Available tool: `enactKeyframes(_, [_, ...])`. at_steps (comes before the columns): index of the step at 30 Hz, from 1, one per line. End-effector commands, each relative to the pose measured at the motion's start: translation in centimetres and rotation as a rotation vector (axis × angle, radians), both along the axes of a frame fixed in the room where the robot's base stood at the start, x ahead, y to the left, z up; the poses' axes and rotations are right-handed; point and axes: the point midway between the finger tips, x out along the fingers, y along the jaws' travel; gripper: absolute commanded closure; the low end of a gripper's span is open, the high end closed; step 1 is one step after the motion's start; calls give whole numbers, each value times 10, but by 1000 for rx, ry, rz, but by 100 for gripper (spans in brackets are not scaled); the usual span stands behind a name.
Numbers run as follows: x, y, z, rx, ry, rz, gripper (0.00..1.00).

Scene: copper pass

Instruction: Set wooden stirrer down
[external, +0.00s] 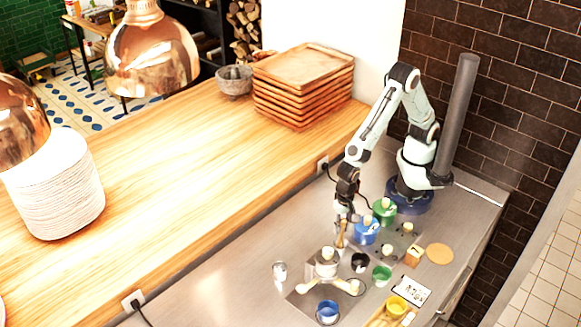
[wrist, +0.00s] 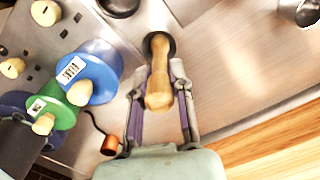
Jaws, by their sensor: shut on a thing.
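The wooden stirrer (wrist: 159,88) is a light brown, rounded wooden piece between the fingers of my gripper (wrist: 158,72) in the wrist view. Its thick end faces the camera. Its far end meets a dark round shape (wrist: 148,45); I cannot tell whether that is part of it or lies under it. In the external view my gripper (external: 343,219) points down at the left of the blue spool, and the stirrer (external: 341,237) hangs below it, roughly upright. Whether its lower end touches the steel counter is unclear.
A blue spool (external: 366,232) and a green spool (external: 385,210) stand close right of my gripper. A black cup (external: 360,262), green cup (external: 382,274) and blue cup (external: 327,311) stand nearer the front. The steel counter (external: 285,225) is clear to the left.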

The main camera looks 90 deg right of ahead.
Motion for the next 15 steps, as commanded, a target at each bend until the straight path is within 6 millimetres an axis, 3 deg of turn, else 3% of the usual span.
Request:
enactKeyframes(4, [-2,-1,-19,-2,3,0,100])
enactKeyframes(15, [-1,-1,-22,-2,2,-1,100])
